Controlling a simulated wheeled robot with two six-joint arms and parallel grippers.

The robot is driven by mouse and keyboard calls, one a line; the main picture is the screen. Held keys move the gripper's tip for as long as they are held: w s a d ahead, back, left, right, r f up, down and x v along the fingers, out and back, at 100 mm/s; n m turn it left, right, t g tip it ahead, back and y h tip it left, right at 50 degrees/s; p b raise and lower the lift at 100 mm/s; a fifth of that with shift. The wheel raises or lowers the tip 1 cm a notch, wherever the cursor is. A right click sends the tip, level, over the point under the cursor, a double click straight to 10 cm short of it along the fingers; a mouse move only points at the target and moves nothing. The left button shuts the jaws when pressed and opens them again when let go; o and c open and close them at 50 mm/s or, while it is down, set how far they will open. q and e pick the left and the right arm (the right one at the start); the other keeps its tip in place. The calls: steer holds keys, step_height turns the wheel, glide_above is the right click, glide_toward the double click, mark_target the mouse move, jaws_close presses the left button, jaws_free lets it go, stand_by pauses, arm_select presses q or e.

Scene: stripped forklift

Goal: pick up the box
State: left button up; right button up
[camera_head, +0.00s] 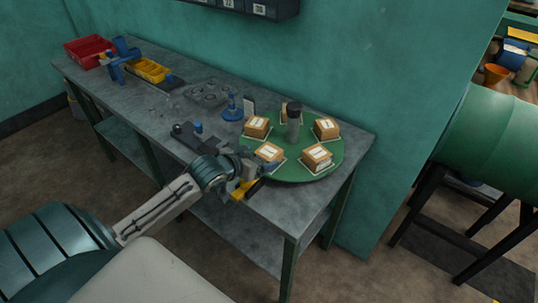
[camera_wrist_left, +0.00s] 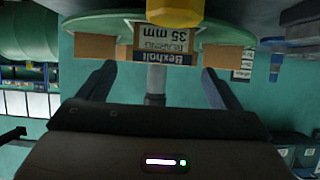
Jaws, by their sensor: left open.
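Several small brown boxes with white labels stand spaced around a round green turntable (camera_head: 325,165) with a grey post (camera_head: 293,125) at its middle. The nearest box (camera_head: 268,152) sits at the front left of the turntable. My left gripper (camera_head: 264,170) is at the turntable's front edge, just short of that box. In the left wrist view, which is upside down, a box labelled "Bexholt 35 mm" (camera_wrist_left: 165,38) shows ahead between the two parted fingers (camera_wrist_left: 160,88), apart from them. My right gripper is not in view.
A yellow piece (camera_head: 243,188) shows by the table's front edge below my gripper. A blue stand (camera_head: 232,108) and a dark device (camera_head: 198,136) lie left of the turntable. Red (camera_head: 88,52) and yellow (camera_head: 150,70) bins are at the table's far left. A green wall stands behind.

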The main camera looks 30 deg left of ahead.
mark_target(265, 155)
arm_select(q)
steer(key=shift+w+d+f, duration=0.1)
steer(key=shift+w+f, duration=0.15)
steer(key=shift+w, duration=0.35)
steer(key=shift+w+f+p, duration=0.15)
steer(key=shift+w+p, duration=0.35)
steer(key=p+x, duration=0.1)
steer(key=x, duration=0.2)
steer(key=shift+w+f, duration=0.1)
steer(key=shift+f, duration=0.1)
steer(key=shift+w+f, duration=0.25)
steer(key=shift+s, duration=0.1)
steer(key=shift+c, duration=0.7)
steer(key=shift+r, duration=0.1)
steer(key=c, duration=1.1)
